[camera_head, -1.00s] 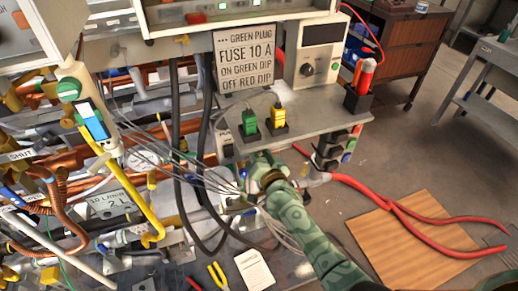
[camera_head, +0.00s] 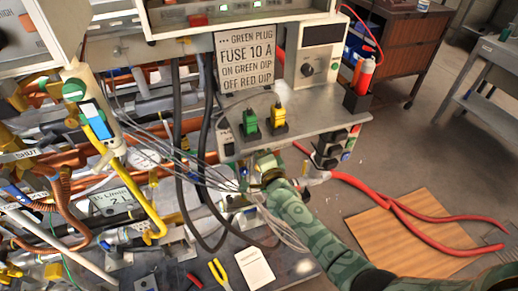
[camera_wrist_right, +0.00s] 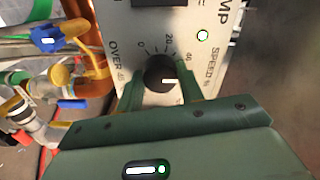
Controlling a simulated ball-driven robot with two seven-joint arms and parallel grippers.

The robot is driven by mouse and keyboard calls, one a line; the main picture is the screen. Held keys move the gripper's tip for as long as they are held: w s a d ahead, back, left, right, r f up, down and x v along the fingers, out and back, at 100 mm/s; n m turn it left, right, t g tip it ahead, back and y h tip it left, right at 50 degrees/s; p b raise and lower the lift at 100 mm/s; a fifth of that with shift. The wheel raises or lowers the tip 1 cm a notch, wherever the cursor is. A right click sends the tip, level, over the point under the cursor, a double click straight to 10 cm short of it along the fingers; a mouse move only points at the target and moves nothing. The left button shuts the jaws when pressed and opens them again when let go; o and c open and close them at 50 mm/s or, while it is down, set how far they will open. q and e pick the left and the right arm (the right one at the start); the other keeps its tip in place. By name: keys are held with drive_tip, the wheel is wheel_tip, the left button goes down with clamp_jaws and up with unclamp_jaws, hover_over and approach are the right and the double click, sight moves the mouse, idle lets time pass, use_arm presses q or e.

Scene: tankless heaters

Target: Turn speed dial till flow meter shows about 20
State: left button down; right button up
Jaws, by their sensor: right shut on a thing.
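The speed dial (camera_wrist_right: 160,74) is a black round knob on a light panel in the right wrist view. Its white pointer line points right; the scale shows 0, 20 and 40, with "SPEED %" printed beside it. My right gripper (camera_wrist_right: 160,86) is shut on the dial, one green finger on each side. My left gripper is not in view.
A shelf (camera_head: 300,122) with green (camera_head: 249,122) and yellow (camera_head: 279,117) plugs hangs just above my right gripper. Dark hoses and thin wires run left of it.

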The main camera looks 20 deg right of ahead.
drive_tip(key=shift+f+m, duration=0.1)
drive_tip(key=shift+m, duration=0.2)
drive_tip(key=o, duration=1)
drive_tip(key=s+p, duration=0.4)
drive_tip(key=s, duration=1.2)
drive_tip(key=shift+s+d, duration=0.2)
drive_tip(key=shift+d, duration=0.1)
